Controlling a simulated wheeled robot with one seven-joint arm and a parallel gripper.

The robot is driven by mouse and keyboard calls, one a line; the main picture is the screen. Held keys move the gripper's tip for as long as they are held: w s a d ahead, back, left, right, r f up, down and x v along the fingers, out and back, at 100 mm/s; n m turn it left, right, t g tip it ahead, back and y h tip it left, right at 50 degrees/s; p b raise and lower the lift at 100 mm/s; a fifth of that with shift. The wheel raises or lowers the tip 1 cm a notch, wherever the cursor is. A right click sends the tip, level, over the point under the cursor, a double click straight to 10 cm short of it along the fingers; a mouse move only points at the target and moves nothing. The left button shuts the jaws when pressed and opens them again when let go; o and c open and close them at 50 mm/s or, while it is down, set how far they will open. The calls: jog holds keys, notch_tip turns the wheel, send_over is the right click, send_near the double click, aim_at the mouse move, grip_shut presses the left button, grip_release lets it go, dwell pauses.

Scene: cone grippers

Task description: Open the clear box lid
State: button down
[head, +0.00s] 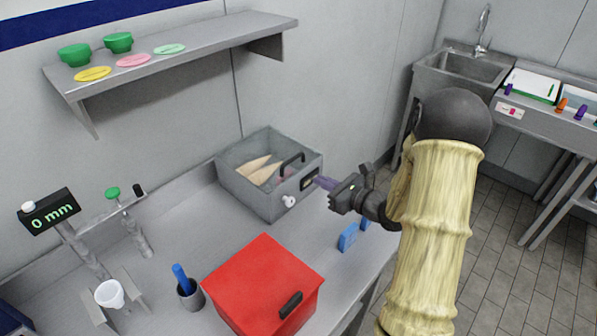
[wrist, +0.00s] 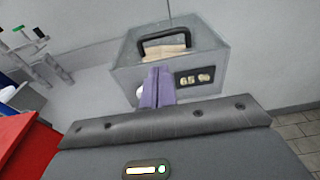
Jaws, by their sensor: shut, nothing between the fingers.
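The clear box (head: 262,200) is a grey-walled box at the back of the counter with a see-through top. I cannot tell for sure whether the lid is fully down. My gripper (head: 320,182) is shut and empty, with its purple fingers close to the box's front face, below the handle. In the wrist view the fingers (wrist: 156,90) overlap that face beside a dark panel (wrist: 194,79); contact cannot be told.
A red box (head: 262,285) with a black handle stands at the front. A cup with a blue tool (head: 188,292), a white cup (head: 109,294) and a 0 mm display (head: 50,212) stand left. A shelf (head: 180,55) hangs above.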

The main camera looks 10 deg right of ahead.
jog(key=p+x, duration=0.2)
jog(key=x, duration=0.8)
jog(key=shift+r, duration=0.2)
